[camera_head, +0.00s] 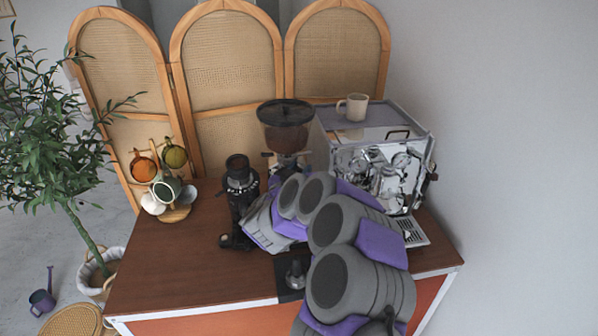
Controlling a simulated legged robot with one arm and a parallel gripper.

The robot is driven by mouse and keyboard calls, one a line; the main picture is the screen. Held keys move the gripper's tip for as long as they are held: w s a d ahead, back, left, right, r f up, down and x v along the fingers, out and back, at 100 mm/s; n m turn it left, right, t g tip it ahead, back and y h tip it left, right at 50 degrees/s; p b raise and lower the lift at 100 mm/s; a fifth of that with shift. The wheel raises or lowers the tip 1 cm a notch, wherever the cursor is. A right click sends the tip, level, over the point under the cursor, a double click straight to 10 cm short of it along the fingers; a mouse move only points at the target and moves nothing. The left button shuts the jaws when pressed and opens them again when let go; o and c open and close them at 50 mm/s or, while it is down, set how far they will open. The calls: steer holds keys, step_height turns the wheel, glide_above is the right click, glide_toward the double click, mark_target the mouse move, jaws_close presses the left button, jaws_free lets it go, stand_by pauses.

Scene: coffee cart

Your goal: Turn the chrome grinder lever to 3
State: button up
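A grinder with a smoked hopper of brown beans (286,132) stands at the back middle of the cart. A small bar (268,154) sticks out to the left at its collar, just under the hopper; I cannot tell for sure that it is the chrome lever. No numbers can be read. My arm covers the grinder's lower body. My gripper (262,229) is in front of the grinder, low and slightly left. Its fingers cannot be made out, so whether it is open or shut does not show.
A black device (240,190) stands close left of my gripper. A chrome espresso machine (395,180) with a mug (352,107) on top is to the right. A cup stand (176,214) is at the left. A tamper (295,274) is in front. The wooden top (180,270) is clear front left.

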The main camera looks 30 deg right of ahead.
steer(key=shift+c, duration=0.4)
jaws_close()
